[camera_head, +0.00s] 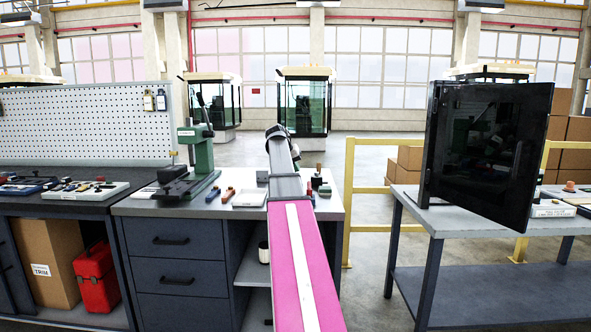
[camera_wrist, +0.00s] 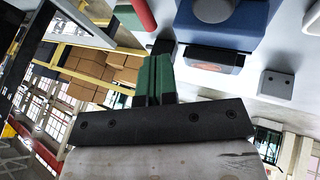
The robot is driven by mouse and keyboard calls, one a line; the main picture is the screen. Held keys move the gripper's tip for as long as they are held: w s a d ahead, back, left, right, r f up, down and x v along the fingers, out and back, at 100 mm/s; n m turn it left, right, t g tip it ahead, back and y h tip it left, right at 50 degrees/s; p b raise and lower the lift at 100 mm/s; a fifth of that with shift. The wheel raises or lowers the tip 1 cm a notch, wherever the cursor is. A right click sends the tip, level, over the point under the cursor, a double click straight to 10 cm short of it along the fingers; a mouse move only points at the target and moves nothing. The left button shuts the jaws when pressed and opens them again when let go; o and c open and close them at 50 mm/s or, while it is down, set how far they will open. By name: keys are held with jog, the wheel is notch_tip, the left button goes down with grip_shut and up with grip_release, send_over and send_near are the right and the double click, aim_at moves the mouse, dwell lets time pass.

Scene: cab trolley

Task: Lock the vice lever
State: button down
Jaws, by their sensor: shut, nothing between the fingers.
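A dark grey vice-like block (camera_head: 172,182) sits on the workbench, left of and in front of a green press (camera_head: 200,146). I cannot make out a lever on it for certain. My arm reaches over the right part of the bench, and its dark end hides what lies behind it in the head view. In the wrist view my gripper's green fingers (camera_wrist: 157,66) are together with nothing held. A blue body with a grey round top (camera_wrist: 235,25) and a dark block with a red mark (camera_wrist: 208,62) lie beyond and right of the fingers; I cannot tell what they are.
The grey workbench (camera_head: 140,208) also carries a pale tray (camera_head: 249,198) and small coloured items. A red rod (camera_wrist: 140,14) shows near the fingers. A yellow rail (camera_head: 348,200) and a side table (camera_head: 450,217) with a dark glass-panelled cabinet (camera_head: 485,150) stand at right.

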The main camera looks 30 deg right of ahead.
aim_at(309, 189)
jog(key=x, duration=0.7)
jog(key=shift+d+f, duration=0.1)
jog(key=shift+f, duration=0.1)
